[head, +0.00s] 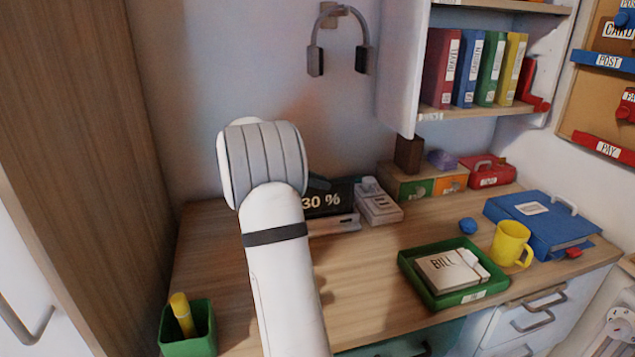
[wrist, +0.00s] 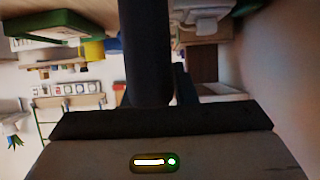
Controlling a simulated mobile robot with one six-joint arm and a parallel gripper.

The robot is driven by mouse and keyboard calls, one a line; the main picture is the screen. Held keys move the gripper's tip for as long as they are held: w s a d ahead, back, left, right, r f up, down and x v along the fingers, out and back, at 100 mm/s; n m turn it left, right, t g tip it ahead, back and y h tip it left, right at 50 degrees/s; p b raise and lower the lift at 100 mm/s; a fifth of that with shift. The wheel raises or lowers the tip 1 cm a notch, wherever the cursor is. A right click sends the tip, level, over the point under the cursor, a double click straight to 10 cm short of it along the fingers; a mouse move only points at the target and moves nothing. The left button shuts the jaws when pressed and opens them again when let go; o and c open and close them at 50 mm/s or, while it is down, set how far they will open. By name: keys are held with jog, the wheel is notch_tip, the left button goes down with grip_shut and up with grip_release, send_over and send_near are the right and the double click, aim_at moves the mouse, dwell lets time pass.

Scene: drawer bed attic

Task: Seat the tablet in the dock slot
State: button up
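The tablet (head: 327,201) is a dark upright panel reading "30 %", just right of my arm at the back of the desk. A low pale grey base (head: 337,225), apparently the dock, is below its lower edge. My arm hides the left part of both, so I cannot tell whether the tablet sits in the slot. A dark part of my gripper (head: 318,184) shows by the tablet's top edge. In the wrist view my gripper (wrist: 165,90) shows dark finger parts in front of a grey body with a lit indicator. Its opening and any held thing are unclear.
A pale grey device (head: 377,203) stands right beside the tablet. A green tray (head: 409,267) with a paper block marked BILL, a yellow mug (head: 507,243) and a blue binder (head: 535,220) are farther right. A green pen cup (head: 190,335) is front left. The desk's middle is clear.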

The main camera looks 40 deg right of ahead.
jog(key=o, duration=0.3)
jog(key=v, duration=0.7)
jog(key=shift+w+a+r+p, duration=0.15)
jog(key=shift+a+p, duration=0.2)
jog(key=shift+p, duration=0.05)
